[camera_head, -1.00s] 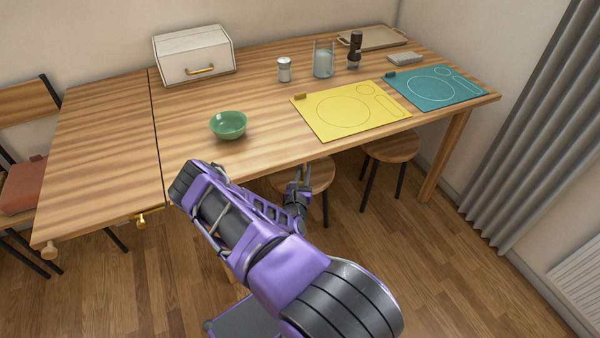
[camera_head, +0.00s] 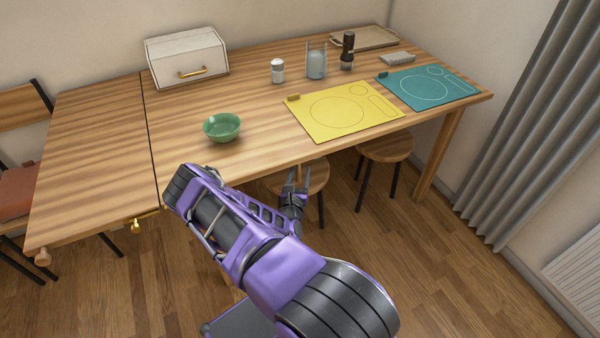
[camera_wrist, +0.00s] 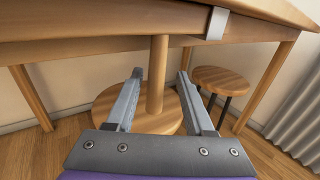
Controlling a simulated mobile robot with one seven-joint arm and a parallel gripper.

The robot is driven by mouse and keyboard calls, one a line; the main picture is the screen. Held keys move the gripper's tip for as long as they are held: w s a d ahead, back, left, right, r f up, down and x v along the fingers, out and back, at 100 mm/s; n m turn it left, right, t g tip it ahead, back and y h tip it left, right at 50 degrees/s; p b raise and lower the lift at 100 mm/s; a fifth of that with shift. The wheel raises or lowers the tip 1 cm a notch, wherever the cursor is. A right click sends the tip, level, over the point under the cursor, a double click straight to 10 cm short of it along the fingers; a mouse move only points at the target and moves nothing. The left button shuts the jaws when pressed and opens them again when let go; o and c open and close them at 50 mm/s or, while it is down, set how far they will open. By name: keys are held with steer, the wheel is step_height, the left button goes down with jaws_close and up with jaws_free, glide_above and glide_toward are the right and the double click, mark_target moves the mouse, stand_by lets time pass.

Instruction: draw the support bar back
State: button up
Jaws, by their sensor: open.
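The drop-leaf table (camera_head: 110,130) has a leaf on its left side. A round wooden knob (camera_head: 43,257) shows under the leaf's front left corner; it looks like the end of the support bar, whose length is hidden below the leaf. A brass fitting (camera_head: 137,225) sits under the front edge by the leaf's seam. My gripper (camera_head: 297,178) is open and empty, in front of a stool and well right of the knob. In the wrist view my gripper (camera_wrist: 160,74) points under the tabletop, with a round wooden post beyond its fingers. The knob is not in the wrist view.
Two stools stand under the table, one near my gripper (camera_head: 315,178), one further right (camera_head: 385,148). A green bowl (camera_head: 222,127), yellow mat (camera_head: 340,112), teal mat (camera_head: 425,88) and white box (camera_head: 187,57) lie on top. Floor is clear at front left.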

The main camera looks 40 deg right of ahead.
steer(key=p+v, duration=0.1)
steer(key=v, duration=1.6)
